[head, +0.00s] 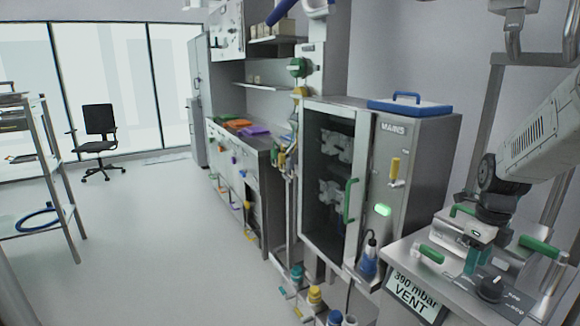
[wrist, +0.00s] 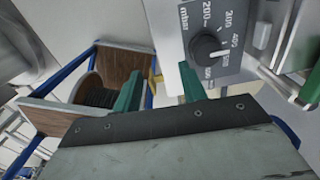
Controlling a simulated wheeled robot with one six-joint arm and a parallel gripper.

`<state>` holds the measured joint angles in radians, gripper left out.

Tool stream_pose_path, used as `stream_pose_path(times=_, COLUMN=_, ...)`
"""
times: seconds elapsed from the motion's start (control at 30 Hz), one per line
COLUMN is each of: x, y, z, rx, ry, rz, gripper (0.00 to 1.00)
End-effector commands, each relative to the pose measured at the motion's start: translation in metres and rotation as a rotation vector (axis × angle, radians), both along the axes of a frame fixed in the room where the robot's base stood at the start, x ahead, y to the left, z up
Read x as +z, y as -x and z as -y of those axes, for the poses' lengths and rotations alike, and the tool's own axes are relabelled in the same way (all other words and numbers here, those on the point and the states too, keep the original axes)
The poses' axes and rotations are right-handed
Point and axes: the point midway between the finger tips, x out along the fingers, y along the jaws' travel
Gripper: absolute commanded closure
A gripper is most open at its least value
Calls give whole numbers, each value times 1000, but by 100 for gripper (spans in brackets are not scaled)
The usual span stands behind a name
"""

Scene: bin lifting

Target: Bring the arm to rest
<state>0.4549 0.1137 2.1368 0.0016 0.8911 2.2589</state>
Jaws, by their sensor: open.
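My gripper (head: 475,262) is at the lower right of the head view, pointing down at the end of my white and black arm, close to a grey control panel. Its two teal fingers stand apart in the wrist view (wrist: 160,88), with nothing held between them. A black dial (head: 490,288) with a printed scale is on the panel near the fingertips. The dial also shows in the wrist view (wrist: 207,48), just beyond the right finger. Whether a finger touches the panel cannot be told.
A display (head: 412,297) reads "390 mbar VENT". Green handles (head: 540,246) stand around the panel. A grey cabinet (head: 425,150) marked MAINS, with a blue-handled lid (head: 408,105) on top, stands to the left. Open floor (head: 160,230) lies farther left, beside a metal rack (head: 60,190).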

Motion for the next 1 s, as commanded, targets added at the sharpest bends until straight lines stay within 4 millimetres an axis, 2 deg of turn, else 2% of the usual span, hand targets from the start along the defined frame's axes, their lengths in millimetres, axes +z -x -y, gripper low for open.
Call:
stream_pose_path(times=0.37, x=0, y=2, z=-6, rx=203, ry=-9, rz=-14, gripper=58)
stream_pose_path(times=0.67, x=-5, y=23, z=-15, rx=543, ry=-52, rz=-61, gripper=58)
stream_pose_path(times=0.87, x=8, y=51, z=-39, rx=957, ry=-92, rz=-73, gripper=58)
stream_pose_path(times=1.0, x=30, y=82, z=-73, rx=1406, ry=-116, rz=-63, gripper=58)
